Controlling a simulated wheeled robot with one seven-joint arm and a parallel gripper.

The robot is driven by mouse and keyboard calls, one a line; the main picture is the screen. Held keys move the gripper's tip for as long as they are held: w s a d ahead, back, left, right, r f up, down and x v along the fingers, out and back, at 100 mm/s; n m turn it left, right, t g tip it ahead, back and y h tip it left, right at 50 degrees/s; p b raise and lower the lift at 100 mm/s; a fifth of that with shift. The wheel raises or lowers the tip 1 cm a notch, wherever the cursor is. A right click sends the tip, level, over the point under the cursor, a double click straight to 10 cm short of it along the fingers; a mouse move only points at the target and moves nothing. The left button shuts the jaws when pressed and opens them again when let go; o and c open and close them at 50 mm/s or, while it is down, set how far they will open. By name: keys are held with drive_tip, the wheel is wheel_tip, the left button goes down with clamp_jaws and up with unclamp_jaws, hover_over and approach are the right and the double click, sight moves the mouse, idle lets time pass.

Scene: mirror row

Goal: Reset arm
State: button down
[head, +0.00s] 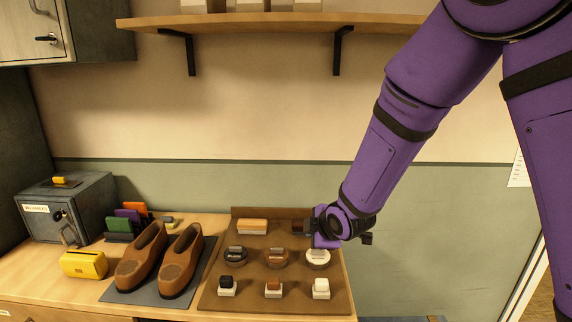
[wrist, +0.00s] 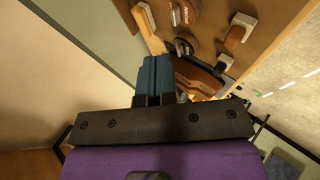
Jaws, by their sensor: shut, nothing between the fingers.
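My purple arm reaches in from the upper right in the head view. My gripper (head: 304,227) is above the right back part of the brown tray (head: 222,294). In the wrist view my gripper (wrist: 154,62) has its two teal fingers pressed together with nothing between them. In the head view the tray holds a wooden-backed brush (head: 252,226) at the back. A row of round tins (head: 277,258) is in its middle and a row of small blocks (head: 273,290) at its front. The fingertips are small in the head view, and I cannot tell their exact height over the tray.
Brown shoes (head: 142,262) stand on a grey mat left of the tray. A yellow box (head: 84,264), coloured cards in a holder (head: 119,225) and a grey locker box (head: 78,205) are further left. A bracketed shelf (head: 270,21) hangs above; the wall between is clear.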

drive_tip(key=s+d+r+m+g+h, duration=0.1)
drive_tip(key=s+d+r+m, duration=0.4)
drive_tip(key=d+r, duration=0.3)
drive_tip(key=s+d+r+m+h, duration=0.1)
drive_tip(key=s+d+r+m, duration=0.45)
drive_tip(key=d+r, duration=0.3)
drive_tip(key=s+d+r+m, duration=0.2)
drive_tip(key=s, duration=0.4)
drive_tip(key=s+d+r+m+g+h, duration=0.1)
drive_tip(key=s+d+r+m, duration=0.1)
drive_tip(key=s, duration=0.5)
drive_tip(key=s+d+r+m+g, duration=0.1)
drive_tip(key=s+d+r+m, duration=0.1)
drive_tip(key=s+m, duration=0.2)
drive_tip(key=s, duration=0.2)
drive_tip(key=shift+s+d+h, duration=0.3)
drive_tip(key=shift+s+h, duration=0.05)
drive_tip(key=shift+h, duration=0.05)
drive_tip(key=shift+r, duration=0.1)
